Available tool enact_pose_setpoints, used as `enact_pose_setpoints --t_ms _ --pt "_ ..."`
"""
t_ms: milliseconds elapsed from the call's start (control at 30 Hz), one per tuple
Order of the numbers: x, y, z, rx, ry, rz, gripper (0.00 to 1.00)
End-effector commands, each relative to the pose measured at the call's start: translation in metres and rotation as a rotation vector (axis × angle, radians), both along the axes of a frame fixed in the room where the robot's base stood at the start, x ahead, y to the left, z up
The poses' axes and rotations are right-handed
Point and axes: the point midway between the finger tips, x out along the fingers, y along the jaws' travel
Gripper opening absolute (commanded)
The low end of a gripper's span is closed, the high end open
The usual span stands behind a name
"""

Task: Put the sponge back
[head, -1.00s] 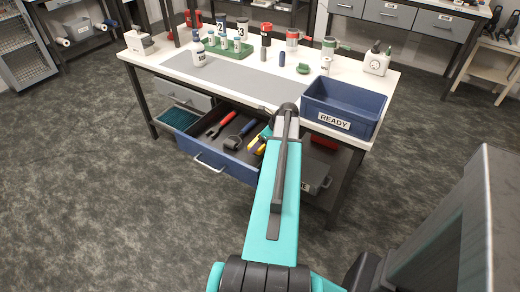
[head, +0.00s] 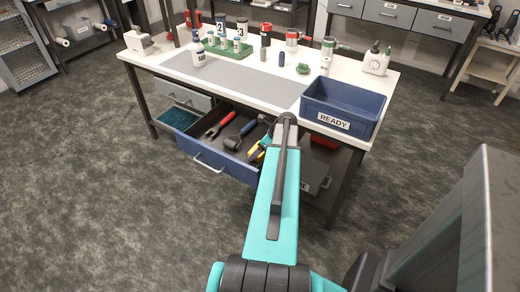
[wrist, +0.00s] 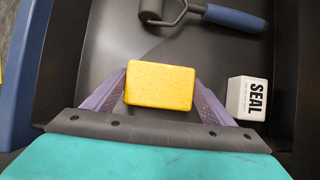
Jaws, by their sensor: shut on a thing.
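A yellow block-shaped sponge (wrist: 160,86) sits between the two purple fingers of my gripper (wrist: 160,79) in the wrist view. The gripper is shut on it, with one finger against each short side. The sponge is over the dark floor of the open blue-fronted drawer (head: 213,162); I cannot tell whether it touches the floor. In the head view my own arm hides most of the gripper, and yellow shows beside it inside the drawer.
A paint roller (wrist: 220,14) with a blue handle lies in the drawer ahead of the sponge. A red-handled tool (head: 221,125) lies farther left. The blue READY bin (head: 343,103) stands on the bench above.

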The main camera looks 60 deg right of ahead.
Motion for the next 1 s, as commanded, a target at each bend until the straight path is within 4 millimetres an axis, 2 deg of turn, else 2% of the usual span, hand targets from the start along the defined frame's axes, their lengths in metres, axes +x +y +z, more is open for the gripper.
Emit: enact_pose_setpoints --t_ms 333,367,467,800,1000 --pt "0.000 0.000 -0.003 0.000 0.000 0.000 0.60" --pt "0.000 0.000 -0.002 0.000 0.000 0.000 0.81" --pt "0.000 0.000 -0.002 0.000 0.000 0.000 0.96" --pt "0.000 0.000 -0.001 0.000 0.000 0.001 0.96" --pt "-0.003 0.000 0.007 -0.002 -0.001 0.000 0.96"
